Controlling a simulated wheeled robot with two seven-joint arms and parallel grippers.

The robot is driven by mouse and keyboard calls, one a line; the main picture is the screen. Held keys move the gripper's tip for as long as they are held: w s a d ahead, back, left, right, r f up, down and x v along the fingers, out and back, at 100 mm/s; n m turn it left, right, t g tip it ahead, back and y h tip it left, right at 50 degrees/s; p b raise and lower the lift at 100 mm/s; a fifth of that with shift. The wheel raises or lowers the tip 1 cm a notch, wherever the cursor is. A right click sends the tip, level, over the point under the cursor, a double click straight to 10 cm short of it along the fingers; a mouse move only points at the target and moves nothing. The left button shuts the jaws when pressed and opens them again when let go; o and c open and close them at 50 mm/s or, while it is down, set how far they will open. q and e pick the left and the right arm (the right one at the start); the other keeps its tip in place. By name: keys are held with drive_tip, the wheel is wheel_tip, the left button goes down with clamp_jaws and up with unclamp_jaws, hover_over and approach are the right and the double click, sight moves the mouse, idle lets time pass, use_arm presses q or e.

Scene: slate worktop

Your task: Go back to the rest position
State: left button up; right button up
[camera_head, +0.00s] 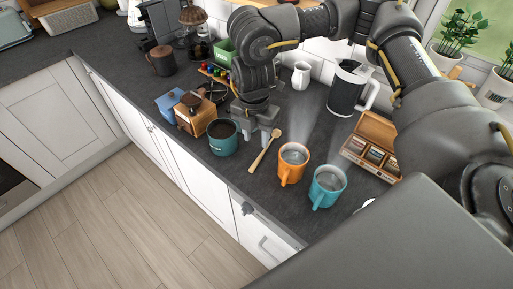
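My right gripper (254,133) is low over the worktop, with its fingers pointing down and spread apart. Nothing shows between them. A dark teal mug (222,138) with dark contents stands just left of it. A wooden spoon (264,152) lies just in front and to the right of the fingers; whether they touch is unclear. An orange mug (292,161) and a turquoise mug (327,186) stand upright further right, both with steam over them. My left gripper is out of view.
A kettle (347,88) and an open tea box (372,146) stand at the back right. A white jug (301,75) is near the wall. The worktop's front edge runs close by the mugs.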

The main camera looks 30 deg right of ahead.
drive_tip(key=shift+r, duration=1.3)
